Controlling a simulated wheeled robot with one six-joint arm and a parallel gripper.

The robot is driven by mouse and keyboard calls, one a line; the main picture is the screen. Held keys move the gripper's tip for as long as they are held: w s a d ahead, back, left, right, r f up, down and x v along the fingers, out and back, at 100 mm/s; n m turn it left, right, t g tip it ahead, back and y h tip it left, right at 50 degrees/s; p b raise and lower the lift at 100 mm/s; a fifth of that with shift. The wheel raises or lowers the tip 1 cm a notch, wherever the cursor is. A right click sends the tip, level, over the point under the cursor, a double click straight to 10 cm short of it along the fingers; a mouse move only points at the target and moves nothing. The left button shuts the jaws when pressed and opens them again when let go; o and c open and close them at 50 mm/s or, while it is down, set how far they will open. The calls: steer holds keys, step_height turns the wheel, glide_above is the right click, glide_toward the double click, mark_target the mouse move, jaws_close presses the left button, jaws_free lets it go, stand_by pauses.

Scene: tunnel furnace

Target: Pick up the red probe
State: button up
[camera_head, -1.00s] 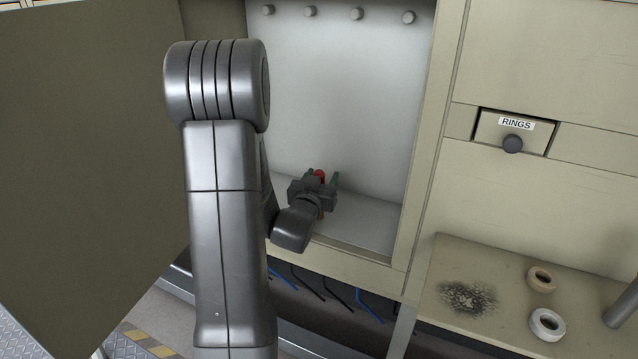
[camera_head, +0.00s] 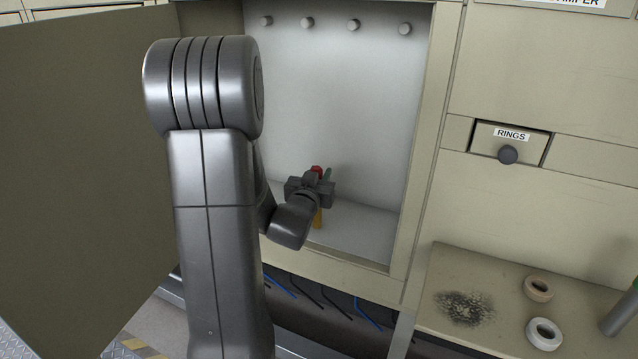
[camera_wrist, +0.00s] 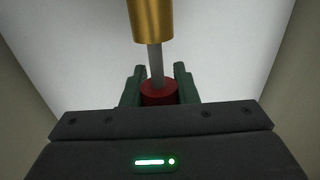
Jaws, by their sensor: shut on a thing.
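The red probe (camera_wrist: 158,93) is between the two green fingers of my gripper (camera_wrist: 159,88) in the wrist view. It has a red body, a thin grey shaft and a brass-coloured end (camera_wrist: 151,18). In the head view, my gripper (camera_head: 322,175) is inside the open cabinet, shut on the probe. The probe's red top (camera_head: 317,169) shows above the gripper and its brass end (camera_head: 318,217) shows below. My gripper's body hides part of the probe. I cannot tell whether the brass end touches the cabinet floor.
The open cabinet (camera_head: 350,110) has several round pegs along its upper back wall. An open door (camera_head: 80,180) stands at the left. Dark and blue hooked rods (camera_head: 368,314) are below. At right are a RINGS drawer (camera_head: 509,145) and a shelf (camera_head: 450,262) with two rings.

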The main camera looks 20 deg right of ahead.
step_height(320, 180, up, 14)
steer(key=p, duration=0.3)
steer(key=shift+r, duration=0.15)
step_height(320, 180, up, 10)
steer(key=p, duration=0.9)
stand_by(0.5)
steer(key=w+a+p+v, duration=0.1)
steer(key=p+v, duration=0.1)
steer(key=v, duration=0.8)
steer(key=shift+w+a, duration=0.1)
steer(key=shift+w, duration=0.05)
